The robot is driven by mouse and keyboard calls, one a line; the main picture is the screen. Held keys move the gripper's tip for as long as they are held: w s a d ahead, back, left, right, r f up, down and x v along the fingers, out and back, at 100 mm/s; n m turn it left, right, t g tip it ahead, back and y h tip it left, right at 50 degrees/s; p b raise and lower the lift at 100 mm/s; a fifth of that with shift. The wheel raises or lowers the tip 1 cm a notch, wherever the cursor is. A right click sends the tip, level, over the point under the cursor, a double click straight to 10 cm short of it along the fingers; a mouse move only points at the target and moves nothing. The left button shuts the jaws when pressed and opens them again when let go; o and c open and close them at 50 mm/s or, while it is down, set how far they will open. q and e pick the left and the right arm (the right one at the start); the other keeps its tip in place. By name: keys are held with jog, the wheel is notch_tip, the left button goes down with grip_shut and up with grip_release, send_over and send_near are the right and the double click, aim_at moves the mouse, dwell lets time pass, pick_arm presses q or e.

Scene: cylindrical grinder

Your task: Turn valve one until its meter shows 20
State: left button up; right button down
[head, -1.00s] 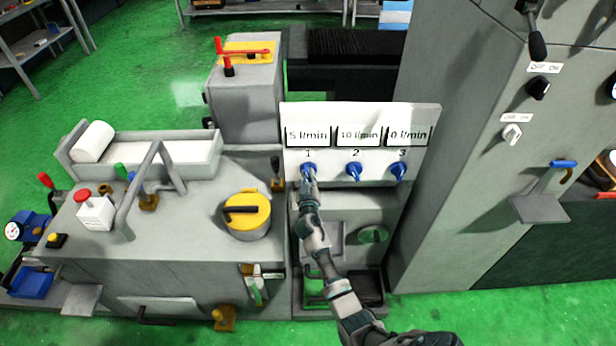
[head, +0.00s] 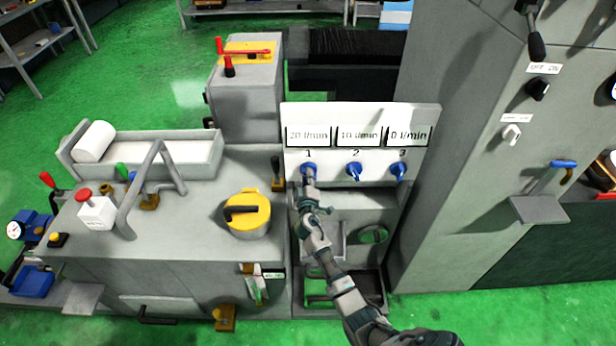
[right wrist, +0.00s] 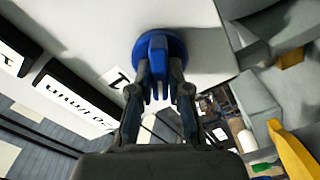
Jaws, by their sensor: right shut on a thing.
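Valve one (head: 308,168) is a blue knob on the white panel (head: 292,182), under the label 1. Its meter (head: 308,136) above reads 20 l/min. My right gripper (head: 309,182) is at valve one, its arm coming up from the bottom right. In the right wrist view the two fingers of my right gripper (right wrist: 159,92) are shut on the blue handle of valve one (right wrist: 158,52), one on each side. The meter also shows tilted in that view (right wrist: 75,102). My left gripper is not in view.
Valve two (head: 354,171) and valve three (head: 398,170) sit to the right on the same panel. Meter two (head: 358,135) reads 10 l/min and meter three (head: 407,135) reads 0 l/min. A tall grey cabinet (head: 455,190) stands at the right. A yellow-lidded pot (head: 254,217) is to the left.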

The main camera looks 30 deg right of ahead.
jog(key=shift+a+f, duration=0.1)
jog(key=shift+f, duration=0.05)
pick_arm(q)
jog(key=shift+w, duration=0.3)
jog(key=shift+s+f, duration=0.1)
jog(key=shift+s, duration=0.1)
pick_arm(e)
jog(key=c, duration=1.1)
grip_release()
jog(key=shift+w, duration=0.1)
jog(key=v, duration=1.2)
